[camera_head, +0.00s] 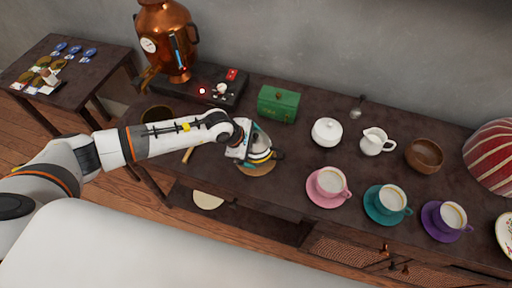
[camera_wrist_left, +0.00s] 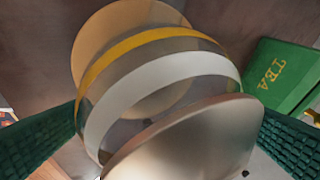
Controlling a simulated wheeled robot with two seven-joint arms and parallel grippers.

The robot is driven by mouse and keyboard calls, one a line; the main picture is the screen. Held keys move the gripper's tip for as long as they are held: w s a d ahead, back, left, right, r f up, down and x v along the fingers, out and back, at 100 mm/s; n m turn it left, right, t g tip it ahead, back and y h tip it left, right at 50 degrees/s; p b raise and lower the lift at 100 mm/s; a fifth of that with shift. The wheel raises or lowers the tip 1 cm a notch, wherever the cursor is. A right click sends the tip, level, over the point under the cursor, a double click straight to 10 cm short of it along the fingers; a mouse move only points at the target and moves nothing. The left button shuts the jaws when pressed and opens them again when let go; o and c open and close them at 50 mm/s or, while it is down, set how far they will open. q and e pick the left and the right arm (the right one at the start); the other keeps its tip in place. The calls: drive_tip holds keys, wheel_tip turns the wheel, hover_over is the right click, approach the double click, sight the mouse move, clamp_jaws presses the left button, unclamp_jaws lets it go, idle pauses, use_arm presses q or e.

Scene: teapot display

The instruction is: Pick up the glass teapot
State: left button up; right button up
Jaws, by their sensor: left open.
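The glass teapot (camera_head: 262,154) stands on a round wooden coaster (camera_head: 257,171) near the front edge of the dark table. In the left wrist view the teapot (camera_wrist_left: 165,88) shows a clear body with yellow and white bands and a shiny metallic disc, probably its lid, close to the camera. The coaster (camera_wrist_left: 97,38) shows behind it. My left gripper (camera_head: 248,143) is open at the teapot, partly covering it in the head view. In the left wrist view its green ridged fingers (camera_wrist_left: 170,112) are on either side of the teapot; contact cannot be told. My right gripper is not in view.
A green tea box (camera_head: 278,104) stands just behind the teapot. A copper urn (camera_head: 167,40) is at the back left. Bare tabletop lies between box and bowl.

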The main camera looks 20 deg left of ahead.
use_arm(q)
drive_tip(key=shift+d+f, duration=0.1)
drive_tip(key=shift+f, duration=0.05)
drive_tip(key=c, duration=0.8)
